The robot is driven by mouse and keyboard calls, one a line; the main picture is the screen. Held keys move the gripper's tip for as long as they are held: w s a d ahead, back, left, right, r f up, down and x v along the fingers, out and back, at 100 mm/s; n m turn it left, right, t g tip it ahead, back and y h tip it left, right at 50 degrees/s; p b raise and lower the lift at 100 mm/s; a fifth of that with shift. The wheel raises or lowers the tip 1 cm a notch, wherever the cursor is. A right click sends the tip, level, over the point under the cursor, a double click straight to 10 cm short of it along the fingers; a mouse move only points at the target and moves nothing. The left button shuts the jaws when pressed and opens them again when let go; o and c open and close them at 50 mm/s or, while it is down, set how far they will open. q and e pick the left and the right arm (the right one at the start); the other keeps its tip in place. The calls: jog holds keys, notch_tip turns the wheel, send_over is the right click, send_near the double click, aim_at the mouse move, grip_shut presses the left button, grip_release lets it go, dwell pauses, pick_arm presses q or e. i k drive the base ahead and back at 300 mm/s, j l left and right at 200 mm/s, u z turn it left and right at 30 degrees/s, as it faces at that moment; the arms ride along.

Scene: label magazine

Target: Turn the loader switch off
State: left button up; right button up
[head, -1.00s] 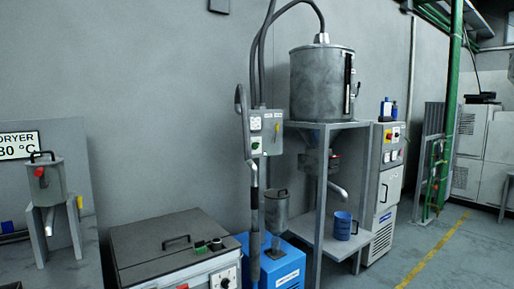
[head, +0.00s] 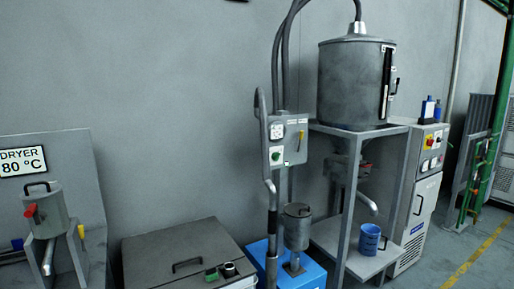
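A grey control box (head: 288,138) is mounted on a post in front of the wall, right of centre in the head view. Thick grey hoses rise behind the box toward a large metal hopper (head: 352,85). Neither of my grippers is in view.
A grey bent pipe (head: 264,150) stands just left of the box. A lidded grey machine (head: 185,255) and a blue unit (head: 300,278) stand below. A stand (head: 350,250) holds a blue cup (head: 369,240). A small dryer hopper (head: 46,210) is at left.

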aim_at(275, 156)
jog(key=i+l+u, duration=0.35)
jog(key=i, duration=0.25)
jog(key=i+l+u, duration=0.35)
jog(key=i+l, duration=0.2)
jog(key=l, duration=0.15)
jog(key=i+l+u, duration=0.35)
jog(key=l, duration=0.4)
jog(key=i, duration=0.1)
